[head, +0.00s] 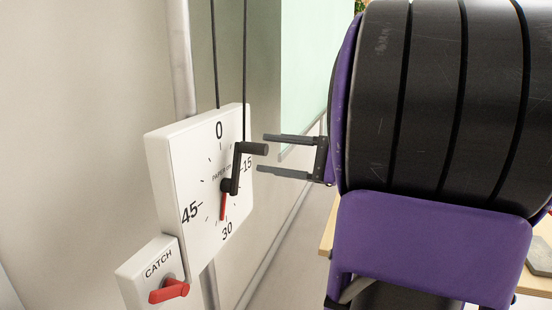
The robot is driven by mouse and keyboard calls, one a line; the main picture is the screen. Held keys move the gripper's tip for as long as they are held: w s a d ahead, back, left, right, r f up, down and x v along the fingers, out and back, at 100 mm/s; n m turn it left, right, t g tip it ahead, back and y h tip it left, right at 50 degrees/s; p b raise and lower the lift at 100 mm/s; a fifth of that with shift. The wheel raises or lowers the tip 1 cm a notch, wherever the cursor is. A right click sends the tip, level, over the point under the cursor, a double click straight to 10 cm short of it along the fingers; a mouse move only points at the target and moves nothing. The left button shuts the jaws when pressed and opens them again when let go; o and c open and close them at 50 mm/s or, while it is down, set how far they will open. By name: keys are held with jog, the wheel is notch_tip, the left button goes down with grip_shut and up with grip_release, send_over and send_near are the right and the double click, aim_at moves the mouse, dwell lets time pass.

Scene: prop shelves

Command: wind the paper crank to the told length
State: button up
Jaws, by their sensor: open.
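The white paper dial box (208,185) hangs in the left half of the head view, marked 0, 15, 30 and 45. Its red pointer (223,207) points down, close to the 30 mark. The dark crank (237,168) sits on the dial's hub with its arm upward and its handle sticking out to the right. My gripper (273,155) is open, its two fingers pointing left. The upper fingertip appears close to the handle's end; whether they touch I cannot tell.
Below the dial is a white box marked CATCH (150,277) with a red lever (169,291). Two dark cords (244,60) run up from the dial box. A grey pole (181,60) stands behind it. A wooden table edge (327,235) shows behind my arm.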

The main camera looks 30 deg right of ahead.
jog(key=v, duration=1.3)
